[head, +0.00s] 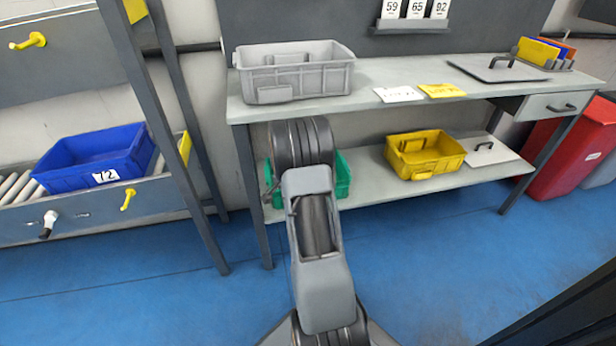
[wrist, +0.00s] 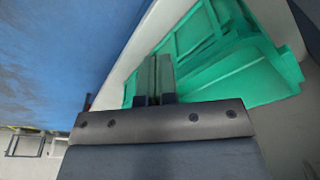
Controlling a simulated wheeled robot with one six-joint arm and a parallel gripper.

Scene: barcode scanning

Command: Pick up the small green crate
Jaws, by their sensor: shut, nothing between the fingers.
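The small green crate (head: 343,174) sits on the lower shelf of the workbench, mostly hidden behind my arm in the head view. In the wrist view the green crate (wrist: 255,80) fills the upper right, tilted in the picture. My gripper (wrist: 154,62) is shut and empty, its two fingers side by side. The fingertips overlap the crate's left side in that view; I cannot tell whether they touch it. In the head view the fingers are hidden by my arm.
A grey crate (head: 295,72) stands on the bench top (head: 370,75) above. A blue crate (head: 95,160) rests on rollers at left. A red bin (head: 570,150) stands at right.

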